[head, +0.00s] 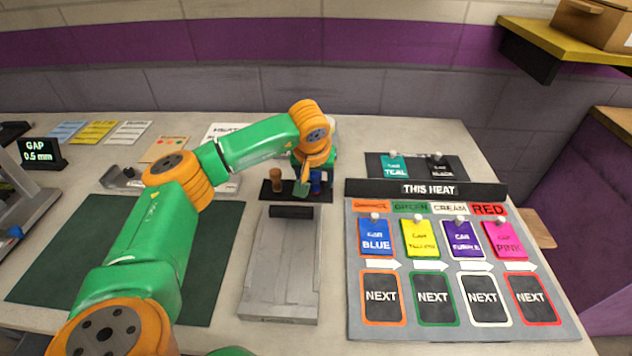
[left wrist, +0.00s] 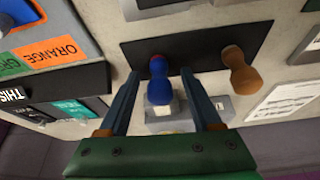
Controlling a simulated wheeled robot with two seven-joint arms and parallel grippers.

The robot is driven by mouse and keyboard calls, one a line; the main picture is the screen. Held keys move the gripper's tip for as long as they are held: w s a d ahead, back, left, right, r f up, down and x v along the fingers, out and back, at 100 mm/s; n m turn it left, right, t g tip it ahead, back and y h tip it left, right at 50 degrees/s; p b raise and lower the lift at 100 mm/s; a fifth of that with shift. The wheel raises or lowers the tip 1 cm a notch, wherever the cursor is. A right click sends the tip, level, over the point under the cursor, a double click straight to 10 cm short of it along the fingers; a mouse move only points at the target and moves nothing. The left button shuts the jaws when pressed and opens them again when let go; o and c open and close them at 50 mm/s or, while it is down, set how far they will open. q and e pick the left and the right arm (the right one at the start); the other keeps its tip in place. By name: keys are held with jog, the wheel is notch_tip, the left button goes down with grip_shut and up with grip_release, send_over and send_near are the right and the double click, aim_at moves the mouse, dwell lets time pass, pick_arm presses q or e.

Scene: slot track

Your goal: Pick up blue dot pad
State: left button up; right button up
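The blue dot pad (head: 316,181) is a small blue peg-shaped piece with a rounded end, standing at the right part of a black strip holder (head: 268,196). In the head view it is partly hidden by my left gripper (head: 304,188). In the left wrist view the blue dot pad (left wrist: 159,88) shows between the two dark fingers of my left gripper (left wrist: 161,74). The fingers are open, one on each side, with gaps visible between them and the pad. My right gripper is not in view.
A brown peg-shaped piece (head: 277,178) stands beside the blue pad on the same holder. A grey ramp-like block (head: 281,275) lies in front. A board with coloured car cards (head: 455,322) is at right, a dark green mat (head: 222,255) at left.

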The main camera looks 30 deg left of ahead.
pick_arm(q)
grip_shut()
